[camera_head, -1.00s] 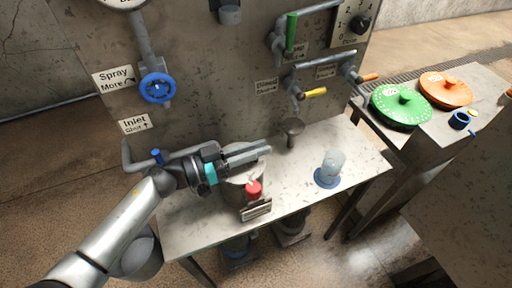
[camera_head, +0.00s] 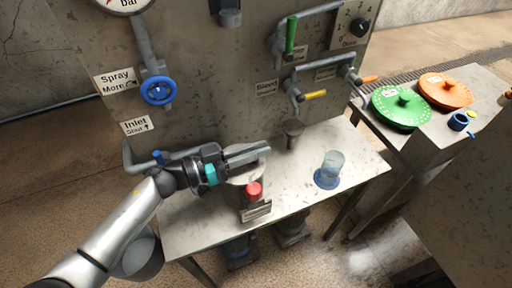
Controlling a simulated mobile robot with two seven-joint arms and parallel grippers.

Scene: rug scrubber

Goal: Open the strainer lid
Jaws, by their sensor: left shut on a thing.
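The strainer is a grey metal pot (camera_head: 257,197) on the metal table, with a red knob (camera_head: 253,190) at its front and a small label plate (camera_head: 257,211) below. Its pale round lid (camera_head: 241,178) shows under my left gripper. My left gripper (camera_head: 258,154) reaches in from the left over the top of the strainer, fingers pointing right. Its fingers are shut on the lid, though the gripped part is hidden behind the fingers. My right gripper is not in view.
The wall panel holds a blue valve wheel (camera_head: 158,91) and pipes with green and yellow handles. Green (camera_head: 402,107) and orange (camera_head: 445,91) discs lie on the right table.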

